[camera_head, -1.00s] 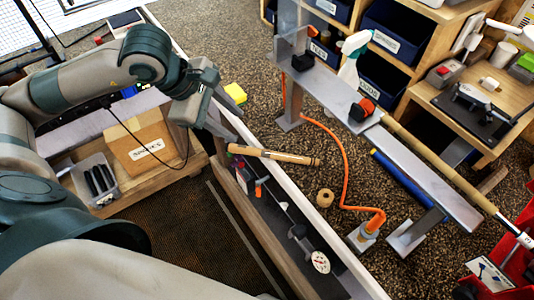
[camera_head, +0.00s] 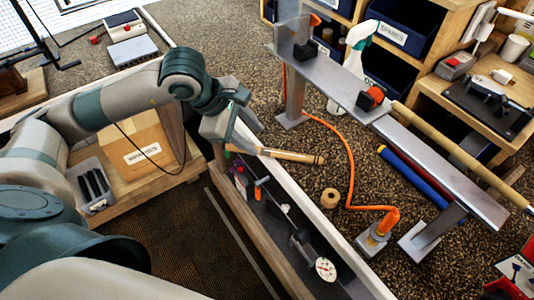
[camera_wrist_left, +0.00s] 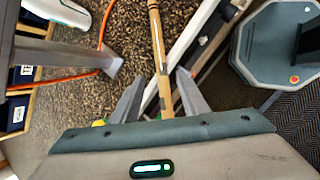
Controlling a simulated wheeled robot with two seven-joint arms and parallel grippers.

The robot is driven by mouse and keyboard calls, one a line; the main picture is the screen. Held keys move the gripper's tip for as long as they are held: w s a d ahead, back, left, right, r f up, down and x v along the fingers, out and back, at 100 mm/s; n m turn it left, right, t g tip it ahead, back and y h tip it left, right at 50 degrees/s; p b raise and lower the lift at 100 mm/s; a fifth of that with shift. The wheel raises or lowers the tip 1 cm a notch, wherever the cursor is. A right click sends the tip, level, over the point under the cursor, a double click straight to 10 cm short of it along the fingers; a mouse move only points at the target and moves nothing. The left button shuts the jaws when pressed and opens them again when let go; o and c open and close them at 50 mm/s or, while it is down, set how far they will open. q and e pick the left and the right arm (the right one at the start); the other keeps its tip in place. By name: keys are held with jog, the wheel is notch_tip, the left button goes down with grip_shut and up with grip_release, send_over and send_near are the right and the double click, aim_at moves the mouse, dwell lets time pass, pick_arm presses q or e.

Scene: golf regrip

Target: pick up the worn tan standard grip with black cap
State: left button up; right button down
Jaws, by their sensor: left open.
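The worn tan grip (camera_head: 290,156) is a tan tube with darker bands near its right end in the head view. It lies slanting over the pale bench edge. I cannot make out the black cap for certain. My right gripper is not in view.
An orange hose (camera_head: 350,165) loops on the brown speckled surface near a tan roll (camera_head: 330,198). A trough with tools and a round dial (camera_head: 325,269) runs below the pale edge.

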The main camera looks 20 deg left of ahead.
aim_at(265, 150)
pick_arm(q)
jog(key=shift+w+d+f, duration=0.2)
jog(key=shift+w+f, duration=0.1)
jog(key=shift+f, duration=0.3)
jog(key=shift+b+x, duration=0.4)
jog(key=shift+x, duration=2.25)
jog(key=shift+s+a, duration=0.15)
jog(key=shift+s, duration=0.05)
jog(key=shift+c, duration=0.6)
grip_shut()
